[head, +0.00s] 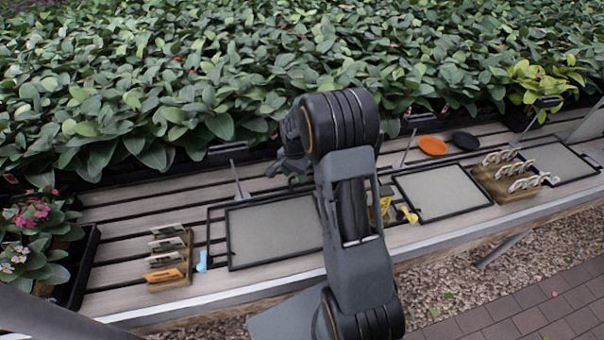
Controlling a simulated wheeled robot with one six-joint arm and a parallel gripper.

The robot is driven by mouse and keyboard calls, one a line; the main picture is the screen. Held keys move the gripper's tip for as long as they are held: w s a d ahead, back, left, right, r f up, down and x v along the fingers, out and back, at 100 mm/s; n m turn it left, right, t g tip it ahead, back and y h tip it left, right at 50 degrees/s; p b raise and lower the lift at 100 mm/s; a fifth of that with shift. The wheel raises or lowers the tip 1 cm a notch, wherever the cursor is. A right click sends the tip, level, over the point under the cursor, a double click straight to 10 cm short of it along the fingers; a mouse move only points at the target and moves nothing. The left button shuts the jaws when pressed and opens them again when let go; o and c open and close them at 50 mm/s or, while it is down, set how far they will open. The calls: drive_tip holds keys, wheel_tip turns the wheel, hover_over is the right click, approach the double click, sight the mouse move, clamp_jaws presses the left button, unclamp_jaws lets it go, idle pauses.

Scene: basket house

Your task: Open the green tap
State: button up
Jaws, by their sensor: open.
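I cannot make out a green tap for certain. A small greenish patch shows beside my gripper (284,167), but it may be leaves. My gripper is mostly hidden behind my own arm; only a dark part of it shows, over the back of the slatted bench (120,205). It is open, and I see nothing held in it. A small light-blue piece (202,262) stands at the left end of the bench. A small yellow piece (409,215) lies just right of my arm. Neither is green, and their shapes are too small to tell.
Black-framed grey trays (272,232) (441,192) lie along the bench. Wooden racks with labels (169,262) (503,178) stand at left and right. An orange dish (432,145) and a black dish (465,140) lie at the back. Dense plants (200,80) border the bench behind.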

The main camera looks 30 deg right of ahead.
drive_tip(key=shift+w+a, duration=0.45)
drive_tip(key=shift+w, duration=0.3)
drive_tip(key=shift+w+a, duration=0.5)
drive_tip(key=shift+w, duration=0.25)
drive_tip(key=shift+w+a, duration=0.45)
drive_tip(key=shift+w, duration=0.3)
drive_tip(key=shift+s+d, duration=0.2)
drive_tip(key=shift+s, duration=0.1)
drive_tip(key=shift+r+p, duration=0.2)
drive_tip(key=shift+p, duration=0.1)
wheel_tip(320, 180, up, 7)
drive_tip(key=p, duration=0.4)
drive_tip(key=shift+f, duration=0.2)
